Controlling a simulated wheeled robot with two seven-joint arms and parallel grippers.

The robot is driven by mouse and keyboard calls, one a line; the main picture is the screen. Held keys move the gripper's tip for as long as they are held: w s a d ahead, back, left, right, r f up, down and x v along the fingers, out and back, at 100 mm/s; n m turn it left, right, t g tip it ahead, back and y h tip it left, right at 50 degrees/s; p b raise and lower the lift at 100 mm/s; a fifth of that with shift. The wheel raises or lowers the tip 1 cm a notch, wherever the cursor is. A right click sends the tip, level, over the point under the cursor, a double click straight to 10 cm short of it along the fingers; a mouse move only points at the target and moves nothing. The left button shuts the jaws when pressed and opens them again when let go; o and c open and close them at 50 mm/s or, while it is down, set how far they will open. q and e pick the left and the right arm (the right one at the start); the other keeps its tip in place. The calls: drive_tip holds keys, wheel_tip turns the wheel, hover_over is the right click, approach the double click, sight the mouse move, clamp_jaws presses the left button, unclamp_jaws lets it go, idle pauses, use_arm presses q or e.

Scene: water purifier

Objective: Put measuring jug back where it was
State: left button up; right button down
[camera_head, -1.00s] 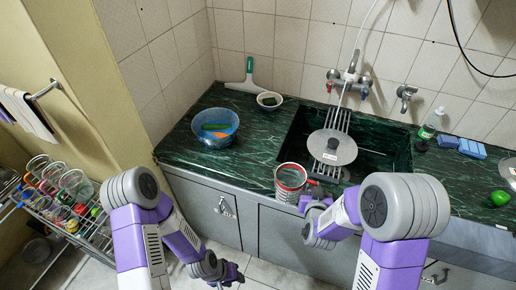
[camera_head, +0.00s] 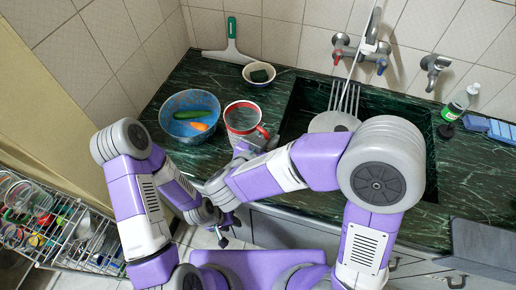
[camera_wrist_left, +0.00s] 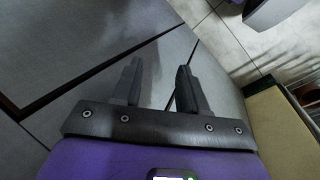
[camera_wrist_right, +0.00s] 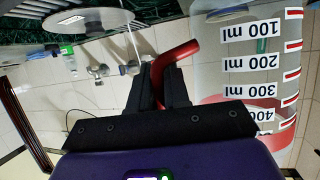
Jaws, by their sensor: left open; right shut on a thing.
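The measuring jug (camera_head: 243,118), clear with a red rim and red handle, is upright over the green counter, right of the blue bowl. I cannot tell whether its base touches the counter. My right gripper (camera_head: 261,138) is shut on the jug's handle, and its arm hides the jug's lower part. The right wrist view shows the red handle (camera_wrist_right: 181,60) between the fingers and the jug's ml scale (camera_wrist_right: 255,65) at right. My left gripper (camera_head: 222,232) is open and empty, low in front of the cabinets. The left wrist view shows its fingers (camera_wrist_left: 158,85) apart.
A blue bowl (camera_head: 176,130) with vegetables stands left of the jug. A small bowl (camera_head: 259,74) and a squeegee (camera_head: 230,52) are behind it. The sink (camera_head: 302,105) with a round grey lid (camera_head: 330,122) lies to the right. A wire rack (camera_head: 75,235) stands at lower left.

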wheel_tip(320, 180, down, 8)
drive_tip(key=b, duration=0.3)
drive_tip(key=shift+r, duration=0.2)
drive_tip(key=c, duration=1.1)
unclamp_jaws()
